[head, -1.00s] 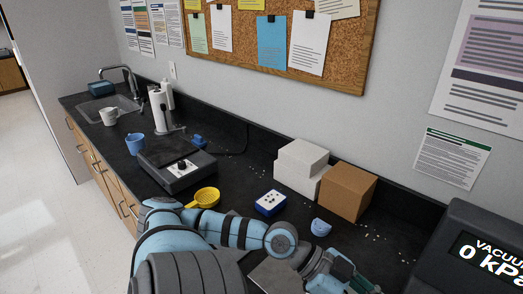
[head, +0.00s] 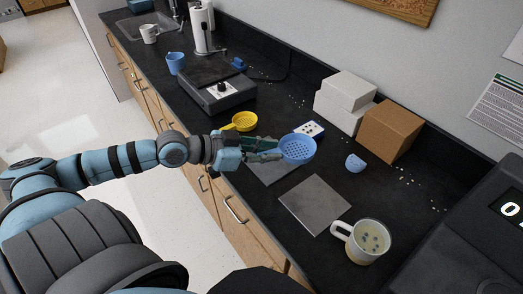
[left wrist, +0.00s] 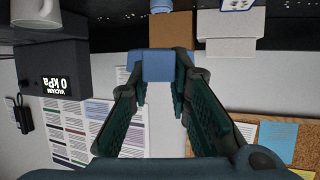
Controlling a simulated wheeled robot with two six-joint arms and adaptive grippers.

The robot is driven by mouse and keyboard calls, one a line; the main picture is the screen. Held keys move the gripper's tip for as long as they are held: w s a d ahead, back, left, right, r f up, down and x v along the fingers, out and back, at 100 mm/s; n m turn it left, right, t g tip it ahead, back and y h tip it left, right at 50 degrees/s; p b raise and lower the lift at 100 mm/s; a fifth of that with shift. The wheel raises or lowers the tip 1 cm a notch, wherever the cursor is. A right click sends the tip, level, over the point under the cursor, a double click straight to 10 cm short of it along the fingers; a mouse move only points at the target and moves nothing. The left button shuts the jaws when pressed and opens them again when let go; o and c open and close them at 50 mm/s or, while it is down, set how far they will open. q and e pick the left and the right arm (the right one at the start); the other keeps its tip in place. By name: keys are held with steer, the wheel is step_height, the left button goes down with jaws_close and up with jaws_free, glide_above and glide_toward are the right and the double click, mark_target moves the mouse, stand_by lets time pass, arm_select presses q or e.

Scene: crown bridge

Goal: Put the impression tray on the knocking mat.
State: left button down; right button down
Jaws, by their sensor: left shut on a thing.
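My left gripper (head: 262,150) is shut on a blue perforated impression tray (head: 298,149) and holds it above the counter. In the left wrist view, a blue part of the tray (left wrist: 157,65) sits between the fingertips of the left gripper (left wrist: 160,88). Two flat grey square plates lie on the black counter, and I cannot tell for sure which is the knocking mat. One plate (head: 315,204) is bare, nearer me and right of the gripper. The other plate (head: 273,172) is partly hidden under the gripper and tray. My right gripper is not in view.
A mug with dotted contents (head: 361,241) stands beside the bare plate. A yellow perforated tray (head: 241,121), a blue-and-white block (head: 309,129) and a small blue piece (head: 355,163) lie behind. White boxes (head: 345,96), a brown box (head: 390,131) and a vacuum unit (head: 495,235) stand right.

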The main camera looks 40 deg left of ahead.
arm_select(q)
steer(key=w+a+r+n+t+y, duration=0.25)
steer(key=w+a+r, duration=0.35)
steer(key=a, duration=0.3)
steer(key=n+b, duration=0.1)
steer(key=b, duration=0.4)
glide_above(256, 165)
step_height(256, 165, down, 9)
steer(key=shift+g+y, duration=0.35)
steer(key=shift+y, duration=0.1)
step_height(256, 165, down, 11)
steer(key=b, duration=0.4)
steer(key=shift+r, duration=0.1)
steer(key=shift+b, duration=0.35)
steer(key=c, duration=1.5)
jaws_free()
steer(key=shift+s, duration=0.1)
